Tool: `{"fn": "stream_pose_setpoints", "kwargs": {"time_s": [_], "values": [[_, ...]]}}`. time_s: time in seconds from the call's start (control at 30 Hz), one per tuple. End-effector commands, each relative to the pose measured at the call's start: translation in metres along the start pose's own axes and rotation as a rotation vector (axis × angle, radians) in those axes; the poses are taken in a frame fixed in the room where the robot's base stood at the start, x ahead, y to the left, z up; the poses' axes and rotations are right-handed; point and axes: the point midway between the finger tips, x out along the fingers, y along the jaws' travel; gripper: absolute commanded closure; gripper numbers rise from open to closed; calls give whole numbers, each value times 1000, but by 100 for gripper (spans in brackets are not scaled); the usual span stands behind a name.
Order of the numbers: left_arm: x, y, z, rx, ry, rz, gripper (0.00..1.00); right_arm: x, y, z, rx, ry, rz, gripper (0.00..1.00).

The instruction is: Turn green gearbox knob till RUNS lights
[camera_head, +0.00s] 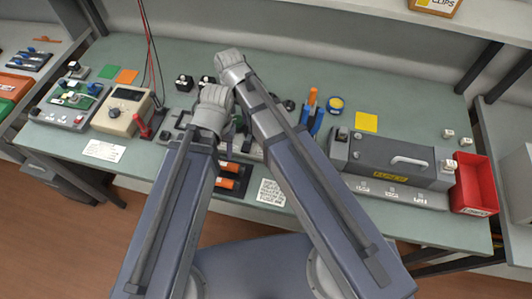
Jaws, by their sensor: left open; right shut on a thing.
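A dark grey machine stands at the bench's middle, mostly hidden behind my two arms. A small patch of green (239,121) shows in the gap between the wrists, apparently the green knob. My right gripper (241,103) is above and at this patch, shut on what seems to be the knob; its fingertips are largely covered by the arm. My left gripper (226,151) is lower, beside the machine's front, open and apparently empty, though its fingers show only in part. I cannot make out a RUNS light.
On the green bench (390,90), a beige meter (122,110) and a board stand left. A grey fuser unit (395,160) and a red bin (474,184) stand right. Blue-and-orange tools (312,112) stand close right of my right arm.

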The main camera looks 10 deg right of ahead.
Motion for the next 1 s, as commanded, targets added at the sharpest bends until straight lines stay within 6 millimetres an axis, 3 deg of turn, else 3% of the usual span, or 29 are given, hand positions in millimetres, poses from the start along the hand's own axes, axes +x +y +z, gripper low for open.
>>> {"fn": "stream_pose_setpoints", "kwargs": {"time_s": [0.2, 0.47, 0.8, 1.0], "values": [[0, 1, -2, 3, 2, 2, 50, 0, 0, 0, 214, 1, 1, 91], [0, 1, -3, 3, 3, 2, 50, 0, 0, 1, 277, 1, 1, 91], [0, 1, -2, 3, 2, 2, 50, 0, 0, 1, 721, -1, 1, 91], [0, 1, -1, 2, 1, 1, 50, 0, 0, 2, 837, -2, 1, 91]]}}
